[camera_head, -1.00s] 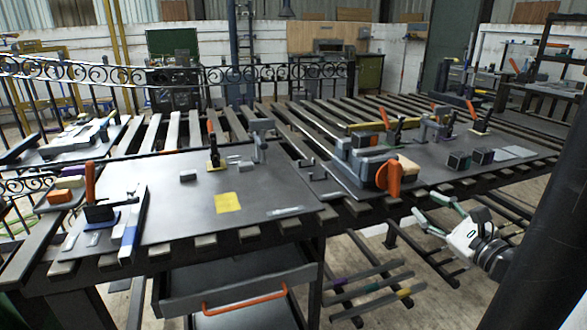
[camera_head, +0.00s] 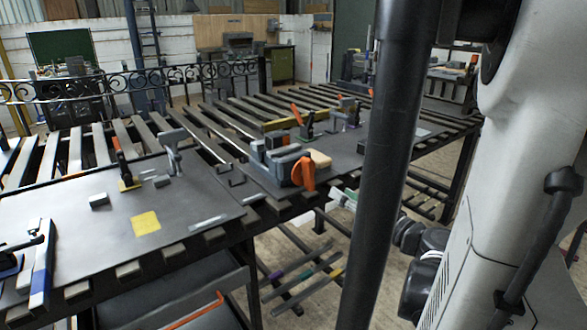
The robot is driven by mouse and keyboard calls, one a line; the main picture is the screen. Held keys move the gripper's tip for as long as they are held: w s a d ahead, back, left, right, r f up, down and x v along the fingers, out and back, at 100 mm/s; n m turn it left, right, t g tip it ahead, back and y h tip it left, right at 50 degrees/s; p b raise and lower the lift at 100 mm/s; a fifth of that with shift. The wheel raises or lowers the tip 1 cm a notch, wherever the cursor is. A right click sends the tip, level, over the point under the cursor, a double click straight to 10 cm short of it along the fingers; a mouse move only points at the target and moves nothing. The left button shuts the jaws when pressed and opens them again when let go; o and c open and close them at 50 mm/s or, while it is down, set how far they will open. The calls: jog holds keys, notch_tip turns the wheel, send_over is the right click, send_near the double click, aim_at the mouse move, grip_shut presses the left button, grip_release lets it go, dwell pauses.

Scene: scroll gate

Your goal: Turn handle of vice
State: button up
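A grey vice (camera_head: 268,160) sits near the front edge of the dark slatted workbench, in the middle of the head view. A black pole hides most of the gripper. Only a small pale and green part of it shows left of the pole, so I cannot see whether its fingers are open. Nothing touches the handle.
A black pole (camera_head: 386,150) stands close in front of the view. Clamps stand on the bench, including one with an orange grip (camera_head: 122,168). A yellow square (camera_head: 145,223) lies on the left plate. Bars rest on a rack below (camera_head: 300,275).

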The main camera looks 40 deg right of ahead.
aim_at(312, 174)
jog(key=w+n, duration=0.2)
jog(key=w, duration=0.2)
jog(key=w+n, duration=0.2)
jog(key=w, duration=0.3)
jog(key=w+d+n, duration=0.1)
jog(key=w+n, duration=0.2)
jog(key=w, duration=0.1)
jog(key=shift+w+r+b, duration=0.2)
jog(key=shift+w+b, duration=0.05)
jog(key=shift+b, duration=0.15)
grip_shut()
dwell(0.3)
